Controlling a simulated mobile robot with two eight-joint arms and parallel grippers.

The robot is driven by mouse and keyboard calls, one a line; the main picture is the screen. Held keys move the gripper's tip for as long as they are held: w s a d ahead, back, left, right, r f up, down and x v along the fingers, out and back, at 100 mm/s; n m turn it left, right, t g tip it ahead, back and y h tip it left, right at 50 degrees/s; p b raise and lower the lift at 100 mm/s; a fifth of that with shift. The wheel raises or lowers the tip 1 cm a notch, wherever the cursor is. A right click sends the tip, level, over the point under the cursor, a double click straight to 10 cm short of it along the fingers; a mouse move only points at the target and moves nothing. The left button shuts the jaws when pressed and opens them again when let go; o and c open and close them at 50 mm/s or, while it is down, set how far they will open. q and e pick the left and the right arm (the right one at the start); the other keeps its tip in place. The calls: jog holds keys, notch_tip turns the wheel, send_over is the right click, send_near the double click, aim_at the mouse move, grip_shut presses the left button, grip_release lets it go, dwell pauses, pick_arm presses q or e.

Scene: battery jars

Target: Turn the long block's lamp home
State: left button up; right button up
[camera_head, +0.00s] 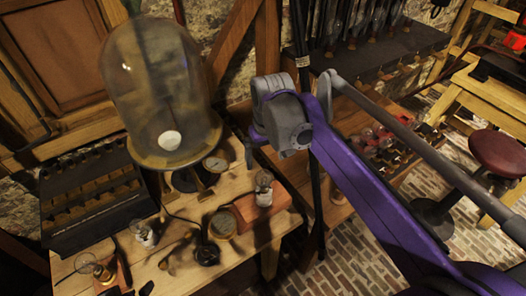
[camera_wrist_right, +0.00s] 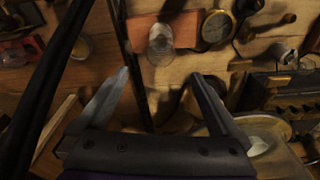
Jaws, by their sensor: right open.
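The long block (camera_head: 278,204) is a reddish wooden block at the right part of the workbench (camera_head: 183,277). A clear glass lamp (camera_head: 264,190) with a pale base stands on it, roughly upright; I cannot tell how far it is turned. In the right wrist view the lamp (camera_wrist_right: 160,46) shows beyond the gap between my fingers, in front of the long block (camera_wrist_right: 185,25). My right gripper (camera_wrist_right: 156,80) is open and empty, apart from the lamp. In the head view it is mostly hidden behind its own wrist. My left gripper is out of view.
A large glass dome (camera_head: 160,85) stands behind and left of the block. A round gauge (camera_head: 222,224) lies just left of it. Another lamp (camera_head: 145,233), a small block with a bulb (camera_head: 108,275) and a dark rack (camera_head: 90,195) are farther left. A dark post (camera_head: 316,190) rises at right.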

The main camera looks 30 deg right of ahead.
aim_at(264, 171)
jog(key=f, duration=0.5)
jog(key=w+f, duration=0.1)
jog(key=f, duration=0.1)
jog(key=shift+f, duration=0.35)
grip_shut()
jog(key=m, duration=0.4)
jog(key=shift+m+h, duration=0.3)
jog(key=shift+m, duration=0.1)
jog(key=shift+m+b, duration=0.3)
jog(key=shift+m, duration=0.5)
jog(key=m, duration=0.2)
jog(key=shift+m+g, duration=0.3)
jog(key=m, duration=0.3)
jog(key=shift+m+h, duration=0.3)
jog(key=shift+m, duration=0.1)
